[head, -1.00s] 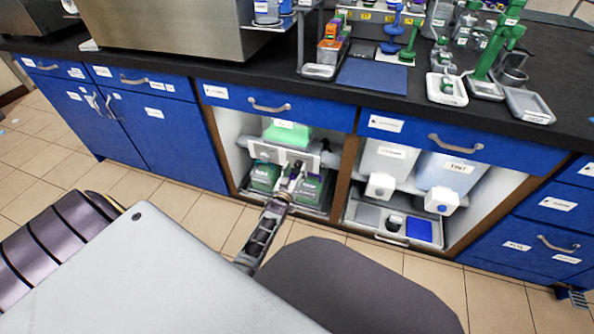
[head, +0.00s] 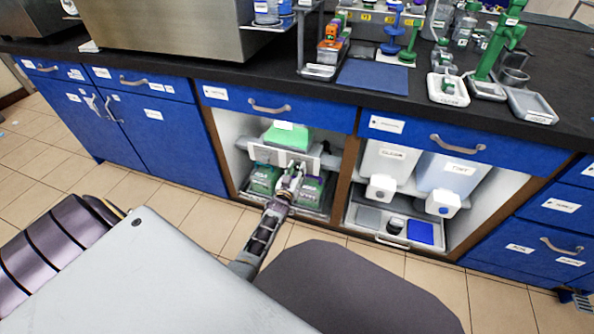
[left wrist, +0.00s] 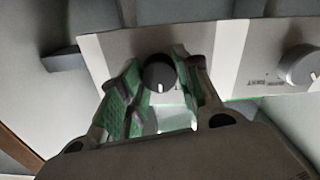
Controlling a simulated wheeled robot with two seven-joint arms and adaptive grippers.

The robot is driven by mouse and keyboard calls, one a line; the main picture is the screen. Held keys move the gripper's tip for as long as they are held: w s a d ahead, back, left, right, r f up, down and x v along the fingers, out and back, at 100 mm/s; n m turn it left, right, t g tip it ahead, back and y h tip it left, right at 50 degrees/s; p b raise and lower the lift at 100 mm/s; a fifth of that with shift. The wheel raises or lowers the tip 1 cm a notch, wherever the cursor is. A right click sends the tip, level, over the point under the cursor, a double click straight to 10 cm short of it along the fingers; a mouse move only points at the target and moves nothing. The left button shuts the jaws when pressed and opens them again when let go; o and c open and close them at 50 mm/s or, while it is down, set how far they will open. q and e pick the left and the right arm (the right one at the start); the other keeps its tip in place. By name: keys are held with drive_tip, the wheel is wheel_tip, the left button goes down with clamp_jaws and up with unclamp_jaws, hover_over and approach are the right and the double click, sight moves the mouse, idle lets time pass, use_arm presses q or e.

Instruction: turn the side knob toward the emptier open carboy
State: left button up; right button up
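My left gripper (head: 288,178) reaches into the open left cabinet bay at a white panel (head: 307,162). In the left wrist view, its fingers (left wrist: 160,85) stand apart on either side of a small black round knob (left wrist: 160,73). The knob's white mark points down. I cannot tell whether the fingers press on it. A larger grey knob (left wrist: 301,66) is on the same panel to the right. In the right bay, a whitish carboy labelled CLEAR (head: 388,163) stands beside a bluish one labelled TINT (head: 447,176). My right gripper is out of view.
A green-filled container (head: 286,134) is above the panel; green boxes (head: 263,180) sit below it. A wooden post (head: 343,170) divides the bays. A tray with a blue pad (head: 420,233) is low in the right bay. The black countertop (head: 230,68) overhangs both.

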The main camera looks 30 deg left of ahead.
use_arm(q)
drive_tip(key=shift+c, duration=1.1)
drive_tip(key=shift+m, duration=0.5)
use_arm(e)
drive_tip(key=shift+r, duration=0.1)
use_arm(q)
drive_tip(key=m+p, duration=0.1)
drive_tip(key=m, duration=0.5)
drive_tip(key=shift+m, duration=0.9)
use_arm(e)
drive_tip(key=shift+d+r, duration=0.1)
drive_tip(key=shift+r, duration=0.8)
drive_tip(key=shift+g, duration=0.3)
